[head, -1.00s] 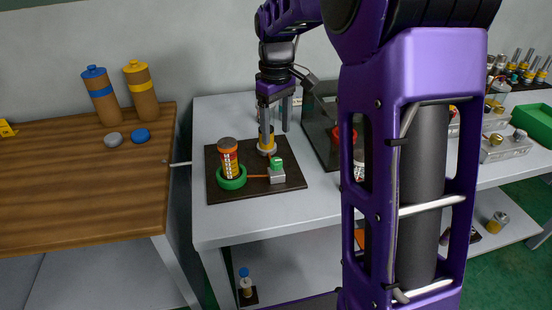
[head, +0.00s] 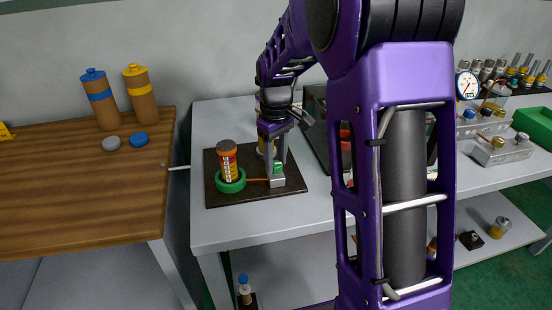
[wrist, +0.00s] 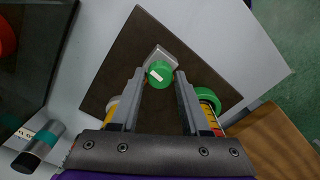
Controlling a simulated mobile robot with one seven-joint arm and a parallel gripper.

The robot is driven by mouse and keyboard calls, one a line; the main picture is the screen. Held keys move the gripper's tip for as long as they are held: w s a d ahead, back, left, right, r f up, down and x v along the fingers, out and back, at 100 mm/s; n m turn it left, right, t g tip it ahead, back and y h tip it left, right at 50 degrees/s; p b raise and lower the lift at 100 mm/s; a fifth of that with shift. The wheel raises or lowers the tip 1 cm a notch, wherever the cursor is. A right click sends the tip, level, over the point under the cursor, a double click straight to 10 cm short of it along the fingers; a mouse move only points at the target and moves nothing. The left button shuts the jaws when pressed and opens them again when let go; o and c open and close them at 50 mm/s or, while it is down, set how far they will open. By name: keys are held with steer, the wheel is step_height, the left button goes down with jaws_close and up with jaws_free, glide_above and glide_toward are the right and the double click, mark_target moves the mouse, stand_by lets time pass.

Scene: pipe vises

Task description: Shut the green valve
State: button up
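The green valve (head: 278,168) is a small round knob on a grey metal block on a dark square board. It also shows near the middle of the wrist view (wrist: 160,74). My gripper (head: 277,163) points down over it, with one finger on each side of the knob. In the wrist view my gripper (wrist: 160,80) is open, with the knob between or just beyond its fingertips; I cannot tell whether they touch it. The block joins by a thin orange pipe to a green ring (head: 231,186), where a red-and-yellow cylinder (head: 228,163) stands upright.
A second, yellowish cylinder stands behind my fingers, mostly hidden. A dark glass-sided box is right of the board (head: 220,198). A wooden table (head: 80,200) with two brown bottles is at the left. The grey bench front (head: 270,220) is clear.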

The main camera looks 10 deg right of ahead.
jaws_close()
steer(key=shift+r+m, duration=0.1)
steer(key=shift+m, duration=0.3)
steer(key=m+p, duration=0.2)
steer(key=m, duration=0.1)
steer(key=shift+m, duration=0.3)
steer(key=m+p, duration=0.1)
steer(key=m, duration=0.3)
steer(key=shift+m+p, duration=0.3)
steer(key=shift+p, duration=0.1)
steer(key=m+p, duration=0.1)
steer(key=m, duration=0.3)
steer(key=shift+p, duration=0.35)
steer(key=shift+m+p, duration=0.6)
steer(key=shift+m, duration=1.2)
